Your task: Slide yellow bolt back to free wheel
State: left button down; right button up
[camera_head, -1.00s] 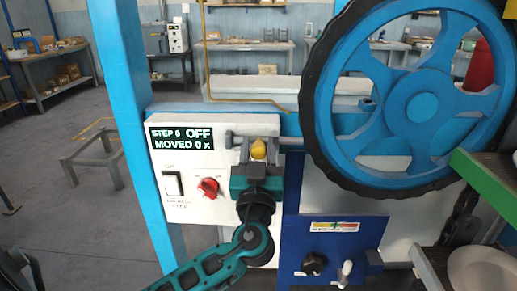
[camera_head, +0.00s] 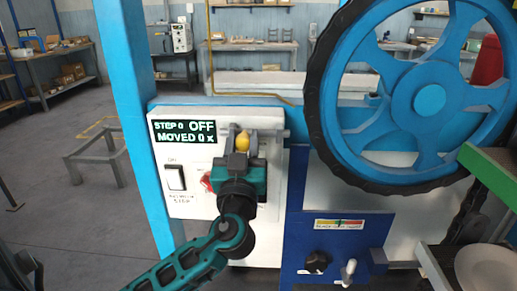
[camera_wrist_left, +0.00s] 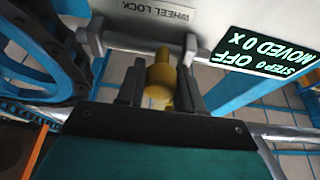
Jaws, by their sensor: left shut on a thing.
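The yellow bolt knob (camera_head: 242,141) sits on a grey rod in front of the white panel (camera_head: 185,205), left of the big blue wheel (camera_head: 425,97) with its black rim. My left gripper (camera_head: 242,148) reaches up from below and is shut on the yellow knob. In the left wrist view the yellow knob (camera_wrist_left: 160,77) stands between my two dark fingers (camera_wrist_left: 159,92), under a "WHEEL LOCK" label. A gap shows between the knob and the wheel rim. My right gripper is not in view.
A display (camera_head: 184,132) on the panel reads STEP 0, OFF, MOVED 0. A black switch (camera_head: 176,177) and a red knob (camera_head: 206,182) are below it, the red knob partly behind my gripper. A blue box (camera_head: 336,242) with knobs stands lower right.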

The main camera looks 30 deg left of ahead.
pick_arm(q)
jog(key=shift+s+a+r, duration=0.1)
jog(key=shift+a+r, duration=0.1)
jog(key=c, duration=0.8)
grip_release()
jog(key=shift+s+a, duration=0.1)
jog(key=shift+f, duration=0.1)
